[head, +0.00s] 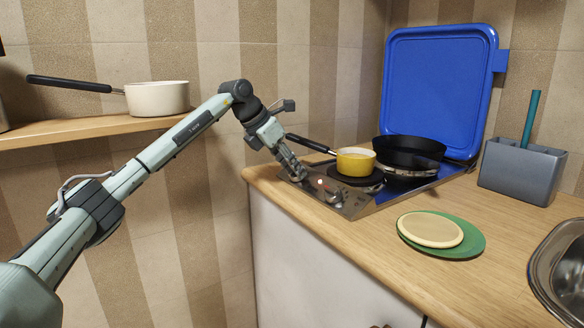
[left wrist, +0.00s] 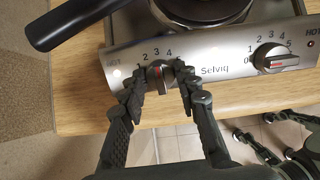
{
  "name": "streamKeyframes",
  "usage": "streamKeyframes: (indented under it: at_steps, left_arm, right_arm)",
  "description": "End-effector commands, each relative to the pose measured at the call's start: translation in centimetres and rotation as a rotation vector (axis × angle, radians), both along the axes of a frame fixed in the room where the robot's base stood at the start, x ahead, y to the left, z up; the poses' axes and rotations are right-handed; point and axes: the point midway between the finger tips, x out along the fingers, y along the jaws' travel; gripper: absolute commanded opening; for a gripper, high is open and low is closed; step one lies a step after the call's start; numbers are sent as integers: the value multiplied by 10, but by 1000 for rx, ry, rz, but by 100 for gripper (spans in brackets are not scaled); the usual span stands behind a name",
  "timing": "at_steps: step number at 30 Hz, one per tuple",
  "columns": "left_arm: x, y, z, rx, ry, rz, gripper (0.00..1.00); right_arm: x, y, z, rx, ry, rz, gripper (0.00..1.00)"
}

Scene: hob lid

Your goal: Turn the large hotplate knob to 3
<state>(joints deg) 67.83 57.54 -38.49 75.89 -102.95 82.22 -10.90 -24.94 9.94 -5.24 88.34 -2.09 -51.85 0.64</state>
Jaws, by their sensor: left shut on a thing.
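The hob's metal control panel (head: 347,205) carries two knobs. In the left wrist view, my left gripper (left wrist: 160,84) is shut on the left knob (left wrist: 159,72), with one finger on each side. This knob has a red mark, and the digits 1 to 4 show around it. Its exact setting is hard to read. In the head view the left gripper (head: 296,174) is at the panel's left end. The right knob (left wrist: 271,58) is free, with digits around it. Which knob serves the large hotplate cannot be told. My right gripper (left wrist: 262,126) appears open, below the counter edge.
A yellow pot (head: 356,161) stands on the front hotplate, its dark handle pointing left near my gripper. A black pan (head: 408,152) is behind it. The blue lid (head: 436,85) is raised. A green plate (head: 470,243) and grey holder (head: 521,172) are on the right.

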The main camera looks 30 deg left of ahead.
Motion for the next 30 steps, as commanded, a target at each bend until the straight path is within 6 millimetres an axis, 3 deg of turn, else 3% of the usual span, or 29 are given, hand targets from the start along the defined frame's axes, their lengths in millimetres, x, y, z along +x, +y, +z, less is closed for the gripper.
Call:
streamKeyframes:
  at_steps: [18,19,21,24,30]
  left_arm:
    - [0,1,0,20,-7,-35,2]
    - [0,1,0,20,-7,-35,33]
    - [0,1,0,19,-8,-35,42]
    - [0,0,0,19,-8,-35,51]
    - [0,0,0,19,-8,-35,51]
  right_arm:
    - [-1,-3,0,-5,2,3,38]
    - [-1,-4,0,-6,1,3,38]
    - [-1,-5,0,-8,2,4,38]
    - [-1,-7,0,-11,3,5,38]
    - [-3,-6,0,-9,5,5,38]
